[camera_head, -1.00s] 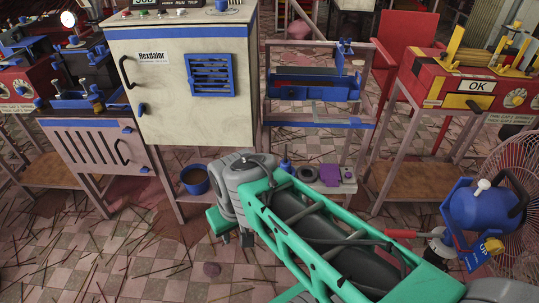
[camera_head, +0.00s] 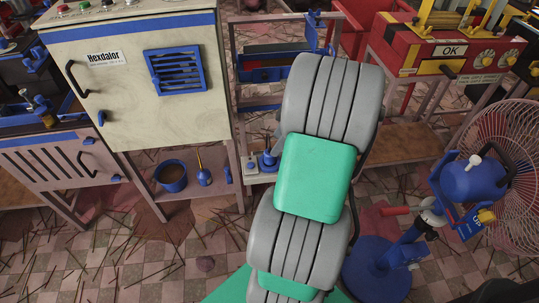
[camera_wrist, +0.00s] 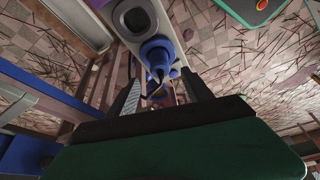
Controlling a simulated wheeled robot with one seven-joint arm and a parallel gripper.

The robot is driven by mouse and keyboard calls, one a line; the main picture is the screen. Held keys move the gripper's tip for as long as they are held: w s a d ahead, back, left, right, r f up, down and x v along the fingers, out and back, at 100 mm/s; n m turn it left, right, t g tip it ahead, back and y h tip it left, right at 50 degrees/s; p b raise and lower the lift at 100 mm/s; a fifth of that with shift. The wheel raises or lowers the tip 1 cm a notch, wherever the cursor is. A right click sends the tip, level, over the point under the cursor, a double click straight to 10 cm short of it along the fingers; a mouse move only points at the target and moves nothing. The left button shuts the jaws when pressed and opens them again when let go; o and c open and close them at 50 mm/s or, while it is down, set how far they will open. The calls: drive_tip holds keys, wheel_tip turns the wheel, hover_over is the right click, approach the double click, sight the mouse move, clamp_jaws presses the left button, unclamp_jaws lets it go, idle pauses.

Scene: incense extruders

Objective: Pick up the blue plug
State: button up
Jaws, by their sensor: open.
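The blue plug (camera_head: 267,161) stands upright on a low pale ledge just left of my raised arm in the head view. In the wrist view the blue plug (camera_wrist: 157,52) shows its round blue body beside a grey ring-shaped socket on the pale ledge (camera_wrist: 153,27). My gripper (camera_wrist: 163,88) is open, with its two fingers on either side of the line to the plug. I cannot tell how far the fingertips are from it. In the head view my gripper is hidden behind my arm.
A cream cabinet (camera_head: 135,85) stands at the left, with a blue bowl (camera_head: 172,178) and a blue oil can (camera_head: 203,176) below. A blue-trimmed rack (camera_head: 262,72) is behind the ledge. A fan (camera_head: 505,150) and a red machine (camera_head: 440,48) stand at the right.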

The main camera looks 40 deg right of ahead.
sight(270, 158)
drive_tip(key=b+x, duration=0.2)
drive_tip(key=x, duration=0.5)
drive_tip(key=shift+f, duration=0.45)
drive_tip(key=shift+r, duration=0.1)
clamp_jaws()
